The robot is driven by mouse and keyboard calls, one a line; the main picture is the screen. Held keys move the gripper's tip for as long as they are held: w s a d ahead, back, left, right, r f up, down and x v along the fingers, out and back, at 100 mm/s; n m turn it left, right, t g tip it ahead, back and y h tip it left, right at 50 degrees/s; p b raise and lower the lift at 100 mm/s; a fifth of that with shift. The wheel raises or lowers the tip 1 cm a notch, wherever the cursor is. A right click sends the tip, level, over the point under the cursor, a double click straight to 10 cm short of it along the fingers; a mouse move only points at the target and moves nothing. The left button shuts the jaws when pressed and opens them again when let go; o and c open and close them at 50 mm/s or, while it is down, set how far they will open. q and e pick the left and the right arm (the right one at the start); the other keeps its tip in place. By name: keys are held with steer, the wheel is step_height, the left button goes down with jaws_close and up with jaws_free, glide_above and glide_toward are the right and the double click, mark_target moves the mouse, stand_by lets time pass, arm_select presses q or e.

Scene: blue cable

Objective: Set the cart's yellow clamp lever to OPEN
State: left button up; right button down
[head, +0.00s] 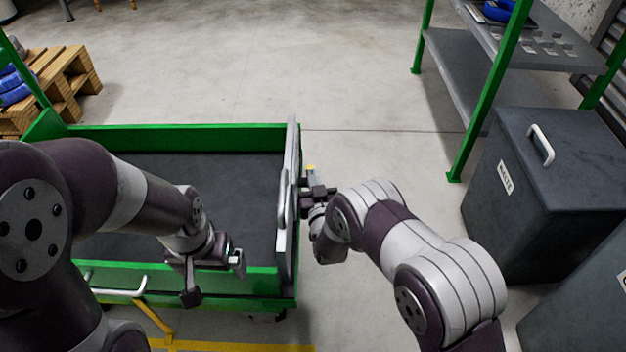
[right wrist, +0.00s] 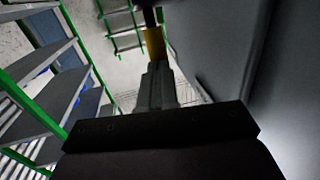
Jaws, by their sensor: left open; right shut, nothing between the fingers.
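The green cart (head: 190,135) with a dark bed stands at the left and centre, with a grey upright panel (head: 291,160) along its right side. A small yellow piece (head: 310,168), apparently the clamp lever, shows just outside this panel. It also shows as a yellow block (right wrist: 153,42) beyond my fingertips in the right wrist view. Its setting cannot be read. My right gripper (head: 318,191) is shut and empty, close beside the yellow piece; whether they touch is unclear. My left gripper (head: 213,270) is open and empty above the cart's near edge.
A dark lidded bin (head: 545,200) with a white label stands at the right. A green-framed shelf (head: 455,85) is behind it. A wooden pallet (head: 70,80) with blue coils is at the far left. The floor behind the cart is clear.

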steer(key=w+g+p, duration=0.1)
steer(key=w+r+g+p, duration=0.1)
steer(key=g+p, duration=0.1)
steer(key=w+r+g+p, duration=0.1)
steer(key=p, duration=0.1)
steer(key=shift+w+m+h, duration=0.2)
steer(key=shift+m+h, duration=0.1)
steer(key=shift+m, duration=0.1)
steer(key=shift+w+g, duration=0.65)
steer(key=shift+g, duration=0.35)
steer(key=shift+w+f+p, duration=0.15)
steer(key=shift+w+p, duration=0.1)
steer(key=shift+p, duration=0.05)
arm_select(q)
step_height(320, 180, up, 7)
steer(key=w, duration=0.1)
arm_select(e)
steer(key=shift+w, duration=0.95)
steer(key=shift+w, duration=0.15)
